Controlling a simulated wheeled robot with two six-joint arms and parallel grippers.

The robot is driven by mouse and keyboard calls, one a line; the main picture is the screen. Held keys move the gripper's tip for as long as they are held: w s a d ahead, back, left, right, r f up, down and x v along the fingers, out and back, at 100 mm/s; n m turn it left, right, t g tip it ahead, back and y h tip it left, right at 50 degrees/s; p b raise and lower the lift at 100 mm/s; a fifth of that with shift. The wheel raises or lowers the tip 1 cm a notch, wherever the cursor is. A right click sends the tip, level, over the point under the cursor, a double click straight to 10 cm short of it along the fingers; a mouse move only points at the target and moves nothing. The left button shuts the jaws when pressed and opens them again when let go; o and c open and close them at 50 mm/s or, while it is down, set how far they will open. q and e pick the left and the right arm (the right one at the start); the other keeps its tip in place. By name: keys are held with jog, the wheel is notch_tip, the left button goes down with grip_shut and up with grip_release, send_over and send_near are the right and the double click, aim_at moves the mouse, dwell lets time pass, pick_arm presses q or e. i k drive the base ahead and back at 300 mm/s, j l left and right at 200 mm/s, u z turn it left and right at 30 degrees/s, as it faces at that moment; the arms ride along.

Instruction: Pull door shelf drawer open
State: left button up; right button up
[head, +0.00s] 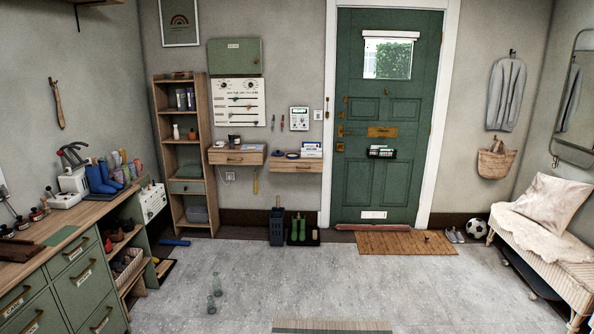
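Two small wooden wall shelves with drawer fronts hang left of the green door (387,130). The one nearer the door (296,166) has a wooden front with a small handle, and its drawer looks shut. The other wall shelf (236,158), farther left and slightly higher, also has a handle on its front and looks shut. Small items and a stack of boxes (312,149) stand on top of the shelf nearer the door. Neither of my grippers shows in the head view.
A green drawer cabinet (75,287) stands at the left. A tall wooden rack (188,155) stands against the back wall. Green boots (298,228) and a dark bin (277,227) stand below the wall shelves. Glass bottles (214,290) stand on the floor. The mid floor is mostly clear.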

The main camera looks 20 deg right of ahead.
aim_at(273, 166)
jog(key=i+l+z, duration=0.35)
jog(key=i, duration=0.25)
jog(key=i+l+z, duration=0.4)
jog(key=i, duration=0.25)
jog(key=i+z, duration=0.35)
jog(key=i, duration=2.15)
jog(key=i+u, duration=0.1)
jog(key=i, duration=0.45)
jog(key=i+l+u, duration=0.1)
jog(key=i, duration=0.45)
jog(key=i+l+u, duration=0.1)
jog(key=i, duration=0.4)
